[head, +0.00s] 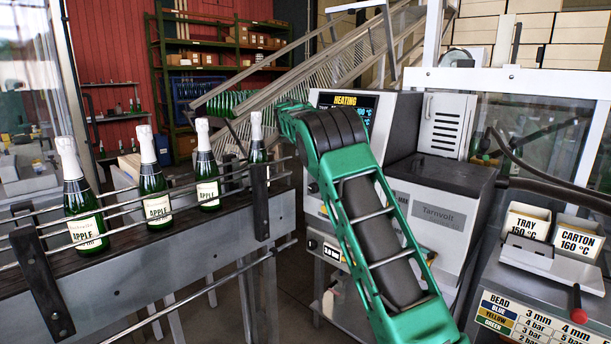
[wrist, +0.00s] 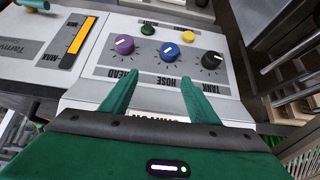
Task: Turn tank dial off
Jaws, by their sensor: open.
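In the wrist view, a pale control panel carries three dials in a row: a purple dial (wrist: 124,44), a blue dial (wrist: 170,49) and a black dial (wrist: 211,60). The lettering is upside down. TANK seems to stand by the black dial, HOSE by the blue and HEAD by the purple. Each dial has a white pointer mark. My gripper (wrist: 159,78) is open and empty, its green fingertips apart from the dials and nearest the blue one. In the head view, my arm hides the dials and the gripper. The machine's screen (head: 345,101) reads HEATING.
A green button (wrist: 148,30) and a yellow button (wrist: 188,37) sit beyond the dials. A yellow bar gauge (wrist: 80,36) is at left. In the head view, bottles (head: 154,180) stand on a conveyor at left. Labelled bins (head: 527,225) are at right.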

